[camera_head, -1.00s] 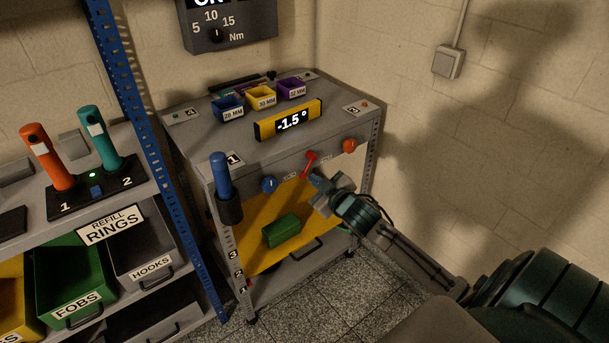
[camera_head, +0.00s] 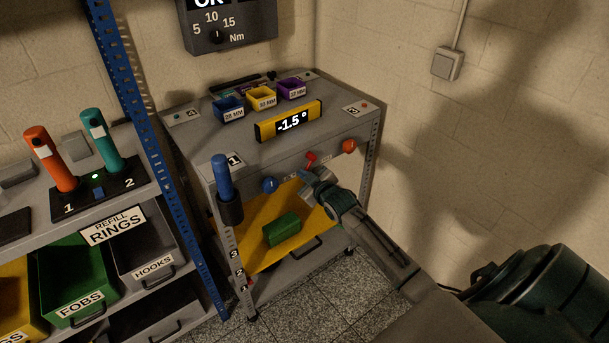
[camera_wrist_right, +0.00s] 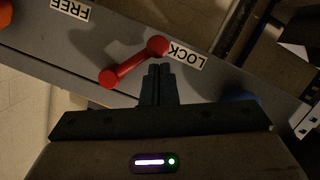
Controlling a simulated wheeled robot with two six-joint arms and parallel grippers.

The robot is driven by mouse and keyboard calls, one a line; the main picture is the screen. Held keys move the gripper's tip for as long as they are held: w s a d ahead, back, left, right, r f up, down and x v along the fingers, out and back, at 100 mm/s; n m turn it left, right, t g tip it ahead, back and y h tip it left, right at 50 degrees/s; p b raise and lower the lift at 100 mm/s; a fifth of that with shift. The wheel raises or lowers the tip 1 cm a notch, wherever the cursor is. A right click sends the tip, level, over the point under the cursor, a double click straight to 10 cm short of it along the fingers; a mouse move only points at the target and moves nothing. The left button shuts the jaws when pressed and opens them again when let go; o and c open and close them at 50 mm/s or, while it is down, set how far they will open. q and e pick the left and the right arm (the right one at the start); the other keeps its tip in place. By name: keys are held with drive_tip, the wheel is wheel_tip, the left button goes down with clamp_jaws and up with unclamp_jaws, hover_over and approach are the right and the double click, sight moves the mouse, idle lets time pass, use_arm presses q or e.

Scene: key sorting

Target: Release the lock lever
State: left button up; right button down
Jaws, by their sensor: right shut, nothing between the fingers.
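The red lock lever (camera_head: 310,159) sits on the front edge of the grey cart, between a blue knob and an orange knob. In the right wrist view the lever (camera_wrist_right: 134,62) is a red bar with a round knob at each end, one end beside the LOCK label (camera_wrist_right: 186,55). The FREE label (camera_wrist_right: 71,9) lies on the far side. My right gripper (camera_head: 313,174) is just below the lever; in the wrist view its fingers (camera_wrist_right: 160,70) are shut and empty, close to the lever's LOCK-side end. I cannot tell if they touch it. My left gripper is not in view.
The grey cart (camera_head: 275,142) carries a yellow display reading -1.5° (camera_head: 289,121) and small bins. A blue knob (camera_head: 270,184) and an orange knob (camera_head: 349,146) flank the lever. A green block (camera_head: 282,229) lies on the yellow lower shelf. A rack (camera_head: 150,150) stands left.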

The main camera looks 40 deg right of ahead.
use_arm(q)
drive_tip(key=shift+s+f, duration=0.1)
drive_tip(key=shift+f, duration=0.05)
use_arm(e)
drive_tip(key=shift+d+f+n, duration=0.1)
drive_tip(key=shift+f+n, duration=0.1)
drive_tip(key=shift+n, duration=0.2)
